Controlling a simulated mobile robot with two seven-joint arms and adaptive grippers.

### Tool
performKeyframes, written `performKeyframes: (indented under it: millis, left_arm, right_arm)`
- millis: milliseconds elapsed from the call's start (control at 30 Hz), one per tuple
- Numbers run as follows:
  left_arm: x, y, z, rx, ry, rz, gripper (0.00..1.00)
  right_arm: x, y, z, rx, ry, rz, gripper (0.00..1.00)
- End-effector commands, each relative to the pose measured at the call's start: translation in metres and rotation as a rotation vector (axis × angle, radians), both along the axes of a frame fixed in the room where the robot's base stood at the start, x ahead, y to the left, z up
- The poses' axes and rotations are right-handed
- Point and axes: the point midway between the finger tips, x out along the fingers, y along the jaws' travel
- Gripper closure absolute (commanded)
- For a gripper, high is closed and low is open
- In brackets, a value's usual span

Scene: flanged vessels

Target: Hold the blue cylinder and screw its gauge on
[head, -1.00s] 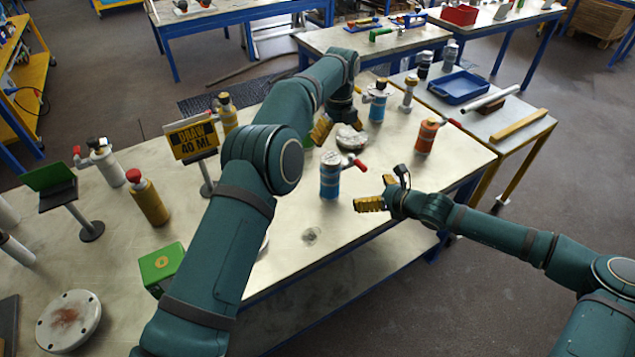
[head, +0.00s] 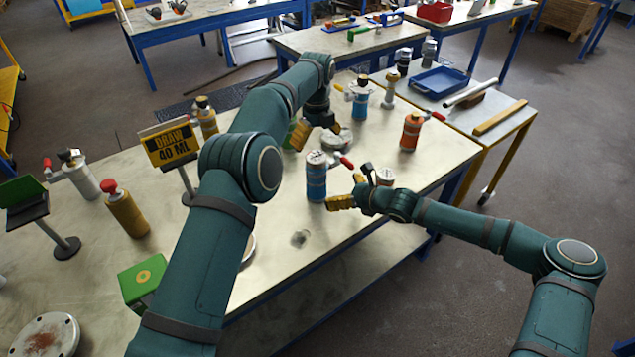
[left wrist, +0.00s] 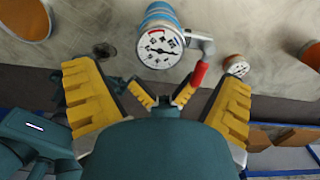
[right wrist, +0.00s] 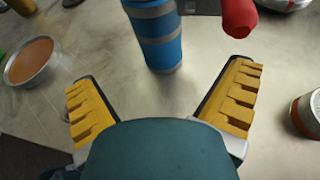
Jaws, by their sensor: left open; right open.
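The blue cylinder (head: 316,185) stands upright on the table with a white-faced gauge (head: 316,158) at its top and a red-handled lever at its side. In the left wrist view the gauge dial (left wrist: 160,46) covers the top of the cylinder; I cannot tell whether it is screwed in. My right gripper (head: 348,190) is open just right of the cylinder, its fingers pointing at it. In the right wrist view the cylinder (right wrist: 158,38) is beyond and between the open fingers, apart from them. My left gripper (head: 318,137) is open and empty, above and behind the cylinder.
An orange cylinder (head: 410,132) and another blue cylinder (head: 360,98) stand farther back. A small dial-topped piece (head: 384,176) is just behind my right gripper. A sign (head: 170,143), a yellow cylinder (head: 126,212) and a green box (head: 143,278) are left. Table is clear before the cylinder.

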Motion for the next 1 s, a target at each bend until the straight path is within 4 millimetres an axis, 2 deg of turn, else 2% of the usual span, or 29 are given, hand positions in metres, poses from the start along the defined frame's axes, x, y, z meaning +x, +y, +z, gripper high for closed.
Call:
performKeyframes:
  millis: [200,500,700,1000]
  left_arm:
    - [0.0,0.0,0.0,0.0,0.0,0.0,0.05]
    - [0.0,0.0,0.0,0.0,0.0,0.0,0.05]
    - [0.0,0.0,0.0,0.0,0.0,0.0,0.05]
    - [0.0,0.0,0.0,0.0,0.0,0.0,0.05]
  right_arm:
    - [0.024,0.03,-0.016,0.001,0.001,0.002,0.0]
    - [0.051,0.059,-0.033,-0.001,0.0,0.001,0.0]
    - [0.059,0.068,-0.037,0.0,0.0,0.001,0.0]
    - [0.059,0.068,-0.038,-0.001,-0.001,0.0,0.0]
